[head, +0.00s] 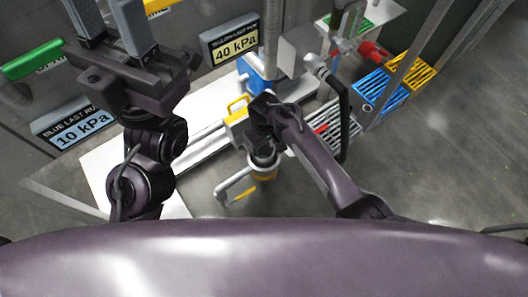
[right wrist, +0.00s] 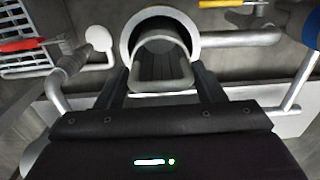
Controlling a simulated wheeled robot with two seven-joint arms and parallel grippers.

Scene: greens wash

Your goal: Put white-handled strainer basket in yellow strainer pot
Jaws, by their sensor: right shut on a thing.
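In the right wrist view, my right gripper (right wrist: 160,88) is shut on a grey, dark-slatted thing (right wrist: 160,68) with a pale rim, which I take for the white-handled strainer basket. Behind it is the round pale mouth of a pot (right wrist: 193,26), overlapped by the basket; I cannot tell how deep the basket sits. In the head view my right gripper (head: 258,135) is over the pot, whose yellowish body (head: 266,176) shows below it; the basket is mostly hidden there. My left gripper (head: 112,22) is open and empty, fingers apart, at the upper left.
A grey pipe (head: 226,187) with a yellow lever (head: 243,193) runs beside the pot. Signs reading 40 kPa (head: 236,46) and 10 kPa (head: 83,126) stand behind. Blue (head: 371,91) and yellow (head: 411,70) grates are at the right. Open floor lies at the lower right.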

